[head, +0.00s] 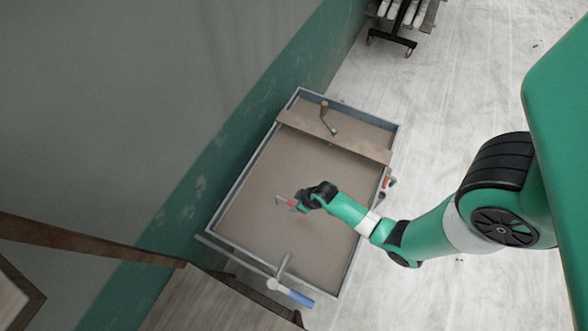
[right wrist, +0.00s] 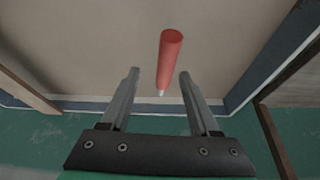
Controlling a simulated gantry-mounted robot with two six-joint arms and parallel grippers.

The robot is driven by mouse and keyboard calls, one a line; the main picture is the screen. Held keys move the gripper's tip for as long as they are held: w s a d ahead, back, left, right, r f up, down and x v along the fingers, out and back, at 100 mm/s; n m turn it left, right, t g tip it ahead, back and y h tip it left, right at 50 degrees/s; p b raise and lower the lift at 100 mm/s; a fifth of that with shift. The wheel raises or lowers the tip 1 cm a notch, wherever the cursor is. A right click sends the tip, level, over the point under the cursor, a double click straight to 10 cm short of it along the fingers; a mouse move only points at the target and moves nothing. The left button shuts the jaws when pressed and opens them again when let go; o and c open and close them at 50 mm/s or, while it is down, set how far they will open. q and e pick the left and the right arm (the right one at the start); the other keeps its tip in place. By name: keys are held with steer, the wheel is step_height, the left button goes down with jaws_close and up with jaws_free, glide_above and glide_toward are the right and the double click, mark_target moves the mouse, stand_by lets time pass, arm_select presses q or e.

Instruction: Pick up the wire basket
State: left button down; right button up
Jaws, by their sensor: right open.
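I cannot make out a wire basket in either view. My right gripper (head: 283,201) reaches in from the right over the middle of a large shallow tray (head: 350,109) with grey-blue walls and a brown floor. Its two fingers are apart in the right wrist view (right wrist: 158,75). A red cylindrical handle (right wrist: 168,60) with a pale tip shows between and beyond the fingers there; I cannot tell whether it touches them. A bit of red also shows by the gripper in the head view (head: 292,203). My left gripper is not in view.
A wooden board (head: 335,138) crosses the tray's far part, with a wooden-handled tool (head: 324,110) beyond it. A blue-handled tool (head: 296,296) lies near the front edge. A red item (head: 388,182) is at the right rim. A green-and-grey wall (head: 235,130) borders the left.

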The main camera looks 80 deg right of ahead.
steer(key=shift+w+f, duration=0.2)
steer(key=shift+f, duration=0.5)
steer(key=shift+r, duration=0.1)
arm_select(q)
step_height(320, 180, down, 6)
steer(key=b, duration=0.4)
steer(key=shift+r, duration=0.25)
arm_select(e)
steer(key=x, duration=0.5)
steer(key=shift+a, duration=0.3)
steer(key=shift+c, duration=0.2)
jaws_close()
